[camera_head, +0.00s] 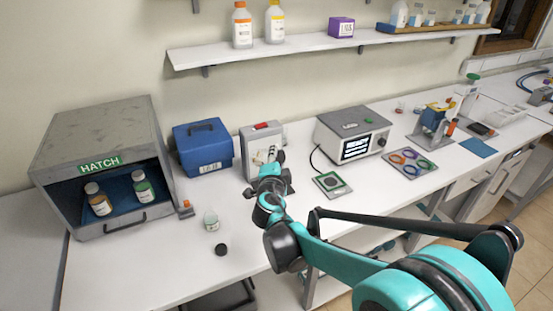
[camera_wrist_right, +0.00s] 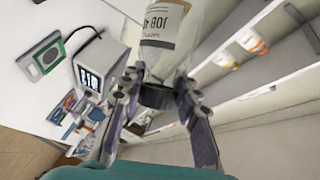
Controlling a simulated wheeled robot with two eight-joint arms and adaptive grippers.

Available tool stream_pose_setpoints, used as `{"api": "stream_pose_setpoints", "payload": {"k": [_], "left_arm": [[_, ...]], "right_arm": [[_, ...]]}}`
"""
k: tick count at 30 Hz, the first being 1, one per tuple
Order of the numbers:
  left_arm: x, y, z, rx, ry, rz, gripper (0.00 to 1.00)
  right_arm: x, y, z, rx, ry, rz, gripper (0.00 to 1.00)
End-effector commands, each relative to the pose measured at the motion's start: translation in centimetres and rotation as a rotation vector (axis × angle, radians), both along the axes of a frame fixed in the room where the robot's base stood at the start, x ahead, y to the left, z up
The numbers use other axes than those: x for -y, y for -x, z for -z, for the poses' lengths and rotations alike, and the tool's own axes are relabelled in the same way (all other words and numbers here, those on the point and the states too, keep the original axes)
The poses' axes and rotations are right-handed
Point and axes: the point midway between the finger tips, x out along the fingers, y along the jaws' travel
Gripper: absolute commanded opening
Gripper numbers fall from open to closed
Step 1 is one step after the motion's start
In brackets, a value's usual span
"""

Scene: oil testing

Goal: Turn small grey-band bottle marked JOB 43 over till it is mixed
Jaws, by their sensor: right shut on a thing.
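The small bottle (camera_wrist_right: 163,35) shows large in the right wrist view, with a white label whose printing reads JOB and a partly cut-off number, upside down in that picture. A thin greyish band crosses the label and a black cap (camera_wrist_right: 158,95) is on it. My right gripper (camera_wrist_right: 158,88) is shut on the bottle at its capped end, one finger on each side. In the head view my right gripper (camera_head: 270,172) is raised in front of a light grey device; the bottle is hard to make out there. My left gripper is not in view.
A small clear jar (camera_head: 211,221) and a loose black cap (camera_head: 221,249) are on the bench at the left. The open hatch box (camera_head: 105,135) holds two bottles. A blue case (camera_head: 203,148), grey device (camera_head: 261,135) and display instrument (camera_head: 353,133) line the back.

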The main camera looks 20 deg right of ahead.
Motion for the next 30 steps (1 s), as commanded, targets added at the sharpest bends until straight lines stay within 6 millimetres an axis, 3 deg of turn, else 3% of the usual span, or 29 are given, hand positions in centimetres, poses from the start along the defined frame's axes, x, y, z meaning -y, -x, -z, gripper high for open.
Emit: {"api": "stream_pose_setpoints", "payload": {"k": [5, 16, 30], "left_arm": [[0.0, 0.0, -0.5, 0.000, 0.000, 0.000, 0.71], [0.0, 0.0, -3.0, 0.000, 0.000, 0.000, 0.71], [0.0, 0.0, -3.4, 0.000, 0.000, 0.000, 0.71]], "right_arm": [[0.0, 0.0, -0.2, -0.037, 0.033, 0.001, 0.00], [-0.1, -0.1, -0.2, -0.406, 0.357, 0.001, 0.00], [-0.1, -0.1, -0.2, -0.533, 0.470, -0.001, 0.00]]}}
